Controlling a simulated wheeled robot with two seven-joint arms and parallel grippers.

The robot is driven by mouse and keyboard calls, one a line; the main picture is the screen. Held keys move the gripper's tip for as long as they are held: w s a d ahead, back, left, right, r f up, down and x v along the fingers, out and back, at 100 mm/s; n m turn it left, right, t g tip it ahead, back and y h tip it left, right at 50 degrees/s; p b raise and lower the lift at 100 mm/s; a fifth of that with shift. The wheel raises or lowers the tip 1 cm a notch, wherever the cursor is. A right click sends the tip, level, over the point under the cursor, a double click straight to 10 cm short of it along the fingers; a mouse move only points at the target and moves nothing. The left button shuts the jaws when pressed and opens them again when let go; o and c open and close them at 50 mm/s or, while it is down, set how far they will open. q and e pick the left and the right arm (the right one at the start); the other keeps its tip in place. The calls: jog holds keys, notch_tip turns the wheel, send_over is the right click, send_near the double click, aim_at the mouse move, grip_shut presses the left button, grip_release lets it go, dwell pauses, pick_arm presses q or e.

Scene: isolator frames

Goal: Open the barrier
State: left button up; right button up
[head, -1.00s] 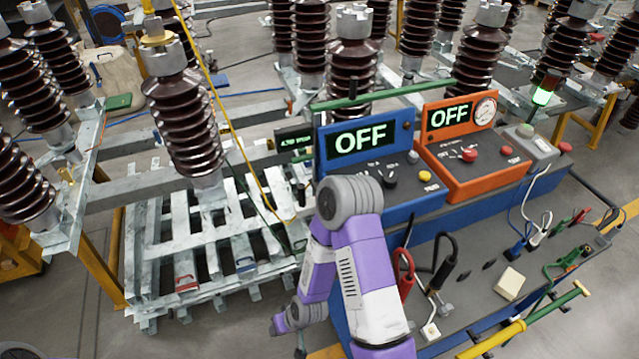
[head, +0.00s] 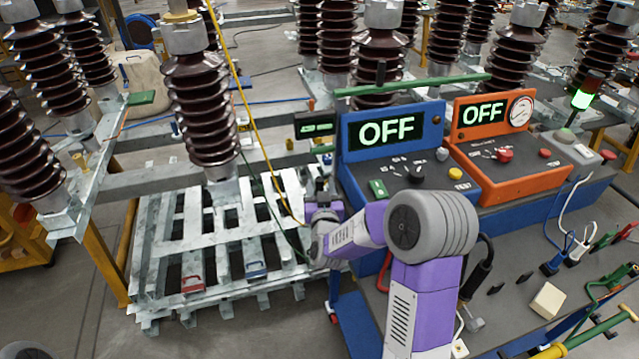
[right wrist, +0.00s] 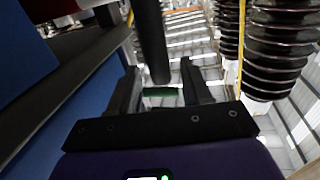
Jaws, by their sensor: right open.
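My right gripper, seen in the right wrist view (right wrist: 160,82), is open. A dark round post (right wrist: 151,40) shows in front of its fingers, and a small green piece (right wrist: 160,92) shows between them; I cannot tell whether anything touches. My left gripper is out of view.
The blue box and the orange box (head: 508,150) both read OFF. A grey pallet (head: 225,235) lies on the floor at left, near tall brown insulators (head: 200,110). Cables and a white block (head: 547,300) lie on the bench. A yellow cord (head: 240,100) hangs nearby.

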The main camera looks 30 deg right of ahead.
jog(key=shift+x, duration=1.1)
grip_shut()
